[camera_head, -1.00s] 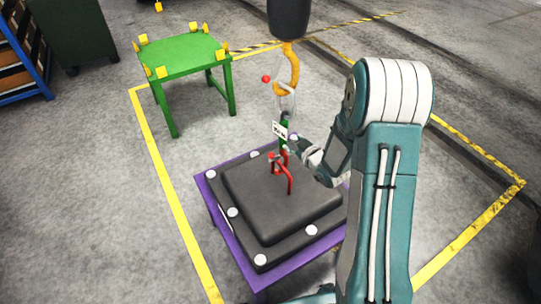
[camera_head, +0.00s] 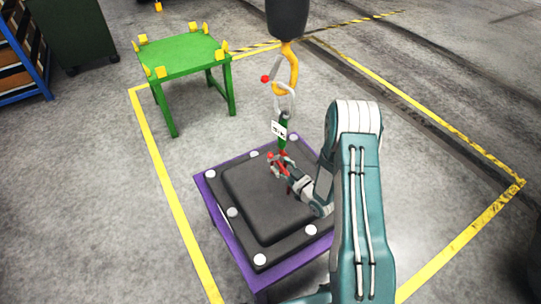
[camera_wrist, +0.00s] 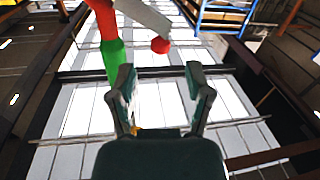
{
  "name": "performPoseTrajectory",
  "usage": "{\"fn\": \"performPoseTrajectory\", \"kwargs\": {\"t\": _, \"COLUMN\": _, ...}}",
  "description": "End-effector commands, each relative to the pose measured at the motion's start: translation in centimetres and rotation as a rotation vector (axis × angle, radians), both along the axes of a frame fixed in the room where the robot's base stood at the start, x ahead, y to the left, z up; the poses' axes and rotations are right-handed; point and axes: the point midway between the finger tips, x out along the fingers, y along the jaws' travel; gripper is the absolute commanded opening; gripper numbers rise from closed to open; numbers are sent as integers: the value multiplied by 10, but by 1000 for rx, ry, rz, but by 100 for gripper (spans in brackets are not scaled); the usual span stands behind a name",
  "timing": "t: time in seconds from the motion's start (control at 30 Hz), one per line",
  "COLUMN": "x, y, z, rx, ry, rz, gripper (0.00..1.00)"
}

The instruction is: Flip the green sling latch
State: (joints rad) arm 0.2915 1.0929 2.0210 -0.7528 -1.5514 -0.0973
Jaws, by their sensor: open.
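The green sling (camera_head: 284,132) with a white tag hangs from a yellow crane hook (camera_head: 290,72) above a dark casting (camera_head: 255,205). A red fitting at its lower end is partly hidden by my gripper (camera_head: 282,166). In the wrist view, the green sling (camera_wrist: 113,60) and a red fitting (camera_wrist: 103,18) are at upper left. A pale lever (camera_wrist: 145,18) with a red ball (camera_wrist: 160,45) at its end reaches right. My gripper (camera_wrist: 160,78) is open, its fingers apart, with the ball just beyond the gap. No contact is visible.
The casting rests on a purple stand (camera_head: 228,240), with round white pads around its edge. A green table (camera_head: 185,54) with yellow corner blocks stands at back left.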

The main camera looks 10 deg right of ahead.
Motion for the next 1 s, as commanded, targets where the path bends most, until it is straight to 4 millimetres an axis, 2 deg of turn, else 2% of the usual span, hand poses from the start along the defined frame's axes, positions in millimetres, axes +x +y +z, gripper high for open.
{"fn": "performPoseTrajectory", "kwargs": {"t": 0.1, "x": 21, "y": 11, "z": 0, "rx": -1, "ry": -2, "rz": 3, "gripper": 65}}
{"fn": "performPoseTrajectory", "kwargs": {"t": 0.3, "x": 45, "y": 23, "z": 0, "rx": 0, "ry": -1, "rz": 0, "gripper": 65}}
{"fn": "performPoseTrajectory", "kwargs": {"t": 0.67, "x": 53, "y": 26, "z": 0, "rx": 1, "ry": 0, "rz": -1, "gripper": 65}}
{"fn": "performPoseTrajectory", "kwargs": {"t": 0.7, "x": 53, "y": 26, "z": 0, "rx": 1, "ry": 0, "rz": -1, "gripper": 61}}
{"fn": "performPoseTrajectory", "kwargs": {"t": 0.77, "x": 52, "y": 26, "z": 0, "rx": 1, "ry": 0, "rz": -1, "gripper": 34}}
{"fn": "performPoseTrajectory", "kwargs": {"t": 0.8, "x": 52, "y": 26, "z": 0, "rx": 1, "ry": 0, "rz": -1, "gripper": 16}}
{"fn": "performPoseTrajectory", "kwargs": {"t": 0.83, "x": 52, "y": 26, "z": 0, "rx": 1, "ry": 0, "rz": -1, "gripper": 3}}
{"fn": "performPoseTrajectory", "kwargs": {"t": 0.87, "x": 52, "y": 26, "z": 0, "rx": 1, "ry": 0, "rz": -1, "gripper": 0}}
{"fn": "performPoseTrajectory", "kwargs": {"t": 1.0, "x": 52, "y": 26, "z": 0, "rx": 1, "ry": 0, "rz": -1, "gripper": 0}}
